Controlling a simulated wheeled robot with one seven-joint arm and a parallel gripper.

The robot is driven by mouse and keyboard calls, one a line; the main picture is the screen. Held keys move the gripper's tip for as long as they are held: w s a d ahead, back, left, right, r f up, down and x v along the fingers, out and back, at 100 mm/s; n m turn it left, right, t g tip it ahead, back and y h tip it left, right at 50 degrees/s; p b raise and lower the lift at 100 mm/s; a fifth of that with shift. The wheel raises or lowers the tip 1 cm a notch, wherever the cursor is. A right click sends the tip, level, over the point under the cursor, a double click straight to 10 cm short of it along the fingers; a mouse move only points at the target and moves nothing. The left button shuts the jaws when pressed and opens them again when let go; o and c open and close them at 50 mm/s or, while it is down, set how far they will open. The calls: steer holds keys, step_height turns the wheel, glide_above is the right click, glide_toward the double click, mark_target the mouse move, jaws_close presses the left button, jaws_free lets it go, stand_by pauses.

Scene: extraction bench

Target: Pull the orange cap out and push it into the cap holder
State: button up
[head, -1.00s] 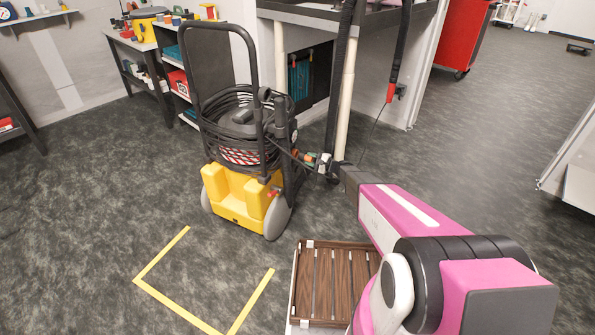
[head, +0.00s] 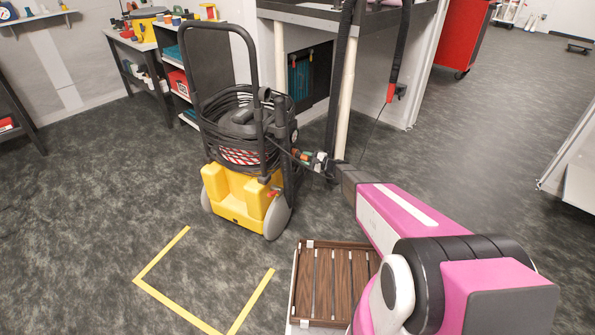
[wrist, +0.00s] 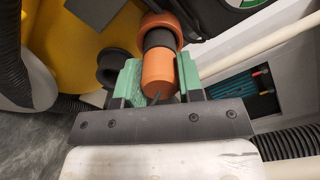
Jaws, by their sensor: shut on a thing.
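The orange cap (wrist: 158,78) sits between the green fingers of my gripper (wrist: 159,66) in the wrist view. My gripper is shut on it. A dark cylinder stands just beyond the cap, and a larger orange ring (wrist: 162,23) surrounds its far end. I cannot tell whether the cap is still seated. In the head view my gripper (head: 316,160) is at the right side of the yellow and black wheeled machine (head: 235,195), with the cap small there. A black round fitting (wrist: 112,65) is left of the fingers; I cannot tell whether it is the cap holder.
A slatted wooden crate (head: 298,290) stands on the floor in front of the machine. A white post (head: 345,100) and hanging black hoses are close behind my gripper. Yellow tape (head: 160,253) marks open floor at the left front.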

steer(key=shift+x, duration=1.1)
steer(key=o, duration=1.2)
steer(key=shift+c, duration=0.2)
steer(key=v, duration=1)
steer(key=shift+d, duration=0.4)
steer(key=shift+s, duration=0.1)
